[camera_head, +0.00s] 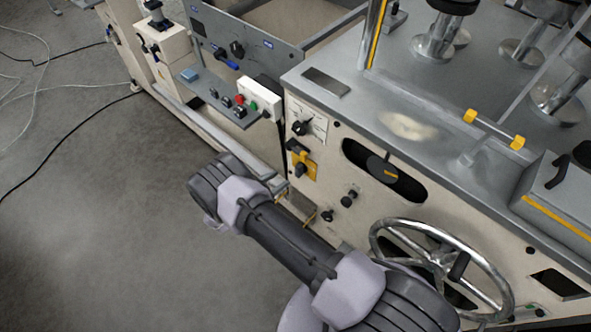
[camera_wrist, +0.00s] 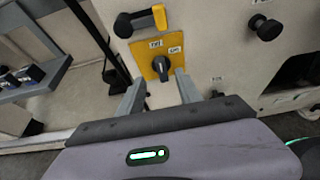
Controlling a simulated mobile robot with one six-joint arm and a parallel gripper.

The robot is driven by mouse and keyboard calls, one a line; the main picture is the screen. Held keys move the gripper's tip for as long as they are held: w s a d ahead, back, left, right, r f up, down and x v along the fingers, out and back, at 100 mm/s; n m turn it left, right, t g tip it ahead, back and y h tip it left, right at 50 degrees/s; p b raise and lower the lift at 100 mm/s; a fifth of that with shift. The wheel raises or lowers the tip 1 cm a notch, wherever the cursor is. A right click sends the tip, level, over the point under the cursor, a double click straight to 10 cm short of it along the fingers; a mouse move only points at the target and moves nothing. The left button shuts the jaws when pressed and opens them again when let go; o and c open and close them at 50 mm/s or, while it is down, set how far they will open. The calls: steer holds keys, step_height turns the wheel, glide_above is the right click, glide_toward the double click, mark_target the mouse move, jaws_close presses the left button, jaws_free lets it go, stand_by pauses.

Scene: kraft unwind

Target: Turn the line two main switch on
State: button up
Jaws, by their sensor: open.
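A black rotary switch (camera_wrist: 161,68) sits on a yellow plate (camera_wrist: 146,50) on the cream machine front in the wrist view. Two small white labels are on the plate, too blurred to read surely. The switch also shows in the head view (camera_head: 301,167), left of the large handwheel. My gripper (camera_wrist: 159,78) is open, its two grey fingers pointing at the plate, one on each side below the switch knob. The knob lies between the finger lines and nothing is held. Whether the fingertips touch the plate cannot be told.
A black handle with a yellow block (camera_wrist: 140,20) is just above the plate. A black knob (camera_wrist: 265,27) is to the right. A grey control shelf (camera_head: 220,98) juts out at left. A handwheel (camera_head: 440,262) is at right. The floor at left is mostly clear, with cables.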

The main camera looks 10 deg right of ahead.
mark_target(297, 169)
steer(key=b+x, duration=0.2)
steer(key=x, duration=0.8)
steer(key=shift+w+d+f+b, duration=0.1)
steer(key=shift+d+f+b, duration=0.05)
steer(key=shift+b, duration=0.15)
jaws_close()
